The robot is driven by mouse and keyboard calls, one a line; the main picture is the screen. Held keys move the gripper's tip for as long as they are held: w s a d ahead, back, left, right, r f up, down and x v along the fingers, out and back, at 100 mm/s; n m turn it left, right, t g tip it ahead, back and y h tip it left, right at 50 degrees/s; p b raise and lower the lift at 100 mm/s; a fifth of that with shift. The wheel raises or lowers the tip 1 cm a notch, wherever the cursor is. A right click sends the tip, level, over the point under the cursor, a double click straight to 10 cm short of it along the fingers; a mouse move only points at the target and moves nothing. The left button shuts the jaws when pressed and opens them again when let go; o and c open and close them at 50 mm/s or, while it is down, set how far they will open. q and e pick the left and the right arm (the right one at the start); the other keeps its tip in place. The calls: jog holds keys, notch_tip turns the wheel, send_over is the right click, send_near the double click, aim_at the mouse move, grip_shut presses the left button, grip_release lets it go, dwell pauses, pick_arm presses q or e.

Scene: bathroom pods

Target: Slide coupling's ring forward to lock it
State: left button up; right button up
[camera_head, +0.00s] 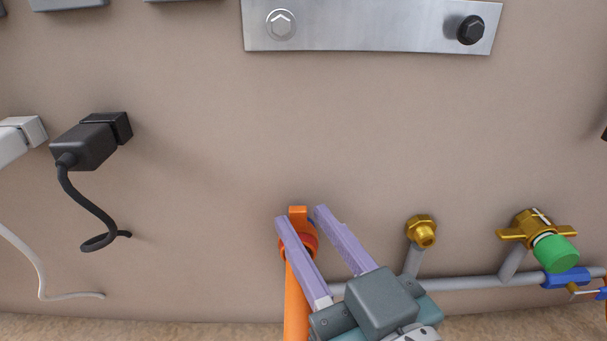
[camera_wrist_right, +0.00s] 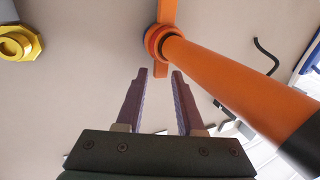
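The coupling is an orange pipe (camera_head: 296,303) with a darker red-orange ring (camera_head: 311,243) near the wall and an orange tab (camera_head: 298,213) above it. In the right wrist view the ring (camera_wrist_right: 155,42) sits just beyond the fingertips, and the orange pipe (camera_wrist_right: 240,92) runs to the lower right. My right gripper (camera_head: 301,214) has purple fingers spread apart. It also shows open in the right wrist view (camera_wrist_right: 160,72), with an orange tab end between or behind the tips. Contact cannot be told. The left finger partly hides the ring. My left gripper is not in view.
A brass fitting (camera_head: 421,231) and a brass valve with a green cap (camera_head: 555,252) stand to the right, along a grey pipe (camera_head: 470,284). A black plug (camera_head: 86,145) with a cable is at the left. A metal plate (camera_head: 375,27) is above. The middle wall is clear.

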jog(key=shift+w+a, duration=0.15)
jog(key=shift+w, duration=0.25)
grip_shut()
dwell(1.2)
